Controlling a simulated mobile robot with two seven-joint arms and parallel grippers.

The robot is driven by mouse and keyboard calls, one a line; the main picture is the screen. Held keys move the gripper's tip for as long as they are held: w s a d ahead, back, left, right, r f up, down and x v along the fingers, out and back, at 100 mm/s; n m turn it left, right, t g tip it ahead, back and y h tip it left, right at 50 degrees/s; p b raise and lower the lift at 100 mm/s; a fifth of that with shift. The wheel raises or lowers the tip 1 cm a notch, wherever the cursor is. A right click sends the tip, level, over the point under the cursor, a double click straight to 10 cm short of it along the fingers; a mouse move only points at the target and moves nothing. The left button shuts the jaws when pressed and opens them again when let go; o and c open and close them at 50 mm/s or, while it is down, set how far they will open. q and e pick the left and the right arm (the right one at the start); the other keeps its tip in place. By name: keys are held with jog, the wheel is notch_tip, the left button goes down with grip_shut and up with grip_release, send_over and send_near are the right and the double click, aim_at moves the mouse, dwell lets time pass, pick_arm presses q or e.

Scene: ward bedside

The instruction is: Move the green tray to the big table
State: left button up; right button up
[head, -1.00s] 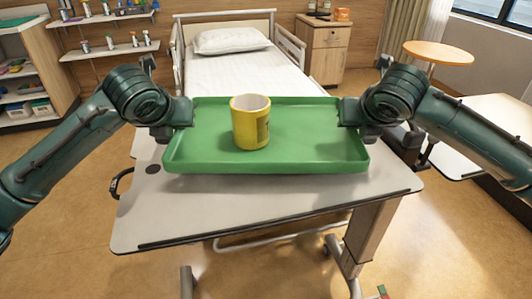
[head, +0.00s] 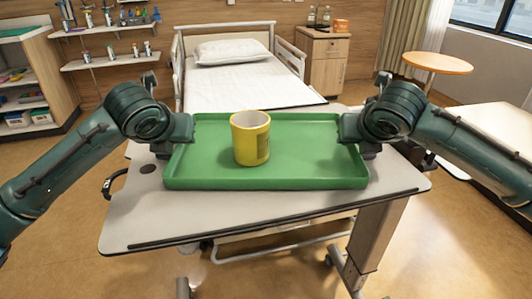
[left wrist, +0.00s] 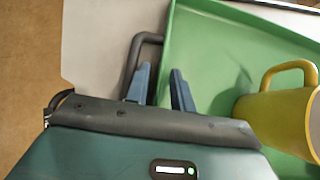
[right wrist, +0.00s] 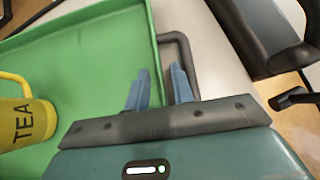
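The green tray (head: 300,170) is level over the overbed table (head: 250,215), near its middle. A yellow mug (head: 251,138) stands upright inside it, left of centre. In the right wrist view the mug (right wrist: 24,122) shows the word TEA. I cannot tell whether the tray's underside touches the table.
A bed (head: 245,85) stands behind the overbed table. A bedside cabinet (head: 326,60) is behind it to the right. A round wooden table (head: 437,63) and a large pale table (head: 490,115) are at right. Shelves (head: 110,60) stand at left. Open floor lies at both sides.

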pick_arm(q)
jog(key=v, duration=1.1)
jog(key=shift+w, duration=0.1)
jog(key=shift+s+r, duration=0.35)
jog(key=shift+s, duration=0.05)
pick_arm(e)
jog(key=shift+s+r, duration=0.1)
jog(key=shift+r, duration=0.05)
jog(key=v, duration=1.1)
jog(key=shift+s+r, duration=0.25)
